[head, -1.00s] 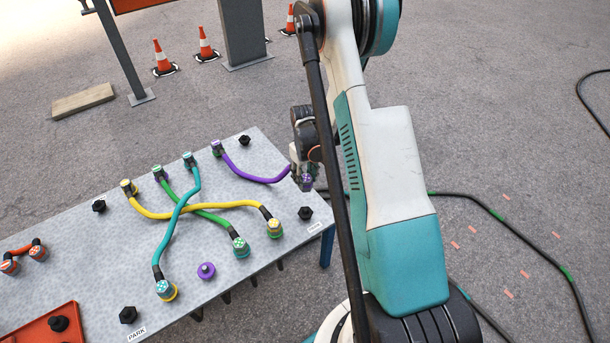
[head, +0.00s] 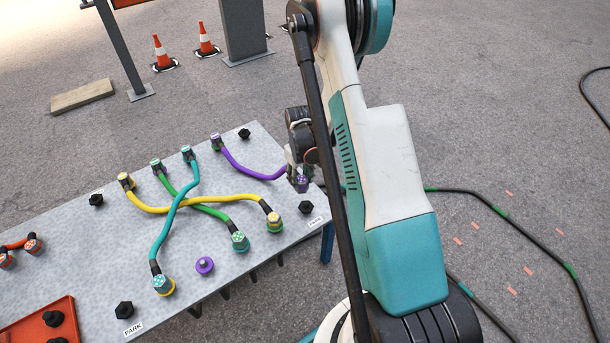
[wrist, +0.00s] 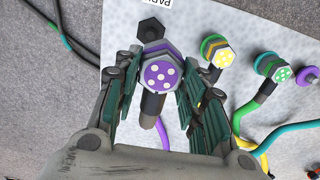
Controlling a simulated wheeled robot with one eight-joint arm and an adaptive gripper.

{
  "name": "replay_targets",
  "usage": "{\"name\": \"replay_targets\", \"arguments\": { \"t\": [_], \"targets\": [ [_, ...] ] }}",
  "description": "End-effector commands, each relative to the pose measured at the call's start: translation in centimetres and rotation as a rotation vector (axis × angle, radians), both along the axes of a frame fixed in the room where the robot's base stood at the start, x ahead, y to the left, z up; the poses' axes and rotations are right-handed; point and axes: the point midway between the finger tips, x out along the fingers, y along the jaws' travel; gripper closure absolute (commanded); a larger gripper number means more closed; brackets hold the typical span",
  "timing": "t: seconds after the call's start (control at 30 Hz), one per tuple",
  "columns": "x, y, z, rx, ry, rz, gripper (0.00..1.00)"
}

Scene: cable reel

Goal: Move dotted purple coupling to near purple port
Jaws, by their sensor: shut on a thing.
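The dotted purple coupling (wrist: 158,76) has a purple face with white dots and sits between the fingers of my gripper (wrist: 160,92), which is shut on it. In the head view the coupling (head: 302,183) is at the right end of the grey panel, partly hidden by my gripper (head: 299,174). Its purple cable (head: 245,169) runs left to a socket at the panel's back edge. The purple port (head: 204,265) is a round purple fitting near the panel's front edge, empty, left of and nearer than the coupling. I cannot tell the coupling's exact height.
A black knob (head: 306,207) stands close to the coupling. Yellow (head: 273,222), green (head: 239,241) and teal (head: 163,284) dotted couplings stand around the purple port, with crossing cables behind. An orange tray (head: 38,322) lies at the front left.

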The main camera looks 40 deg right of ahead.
Motion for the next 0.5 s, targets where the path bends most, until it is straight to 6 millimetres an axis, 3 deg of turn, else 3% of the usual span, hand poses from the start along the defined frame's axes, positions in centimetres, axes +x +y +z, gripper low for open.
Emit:
{"name": "replay_targets", "arguments": {
  "t": [0.5],
  "targets": [
    [0.0, 5.6, -0.2, 0.0, 0.0, 0.002, 0.91]
  ]
}}
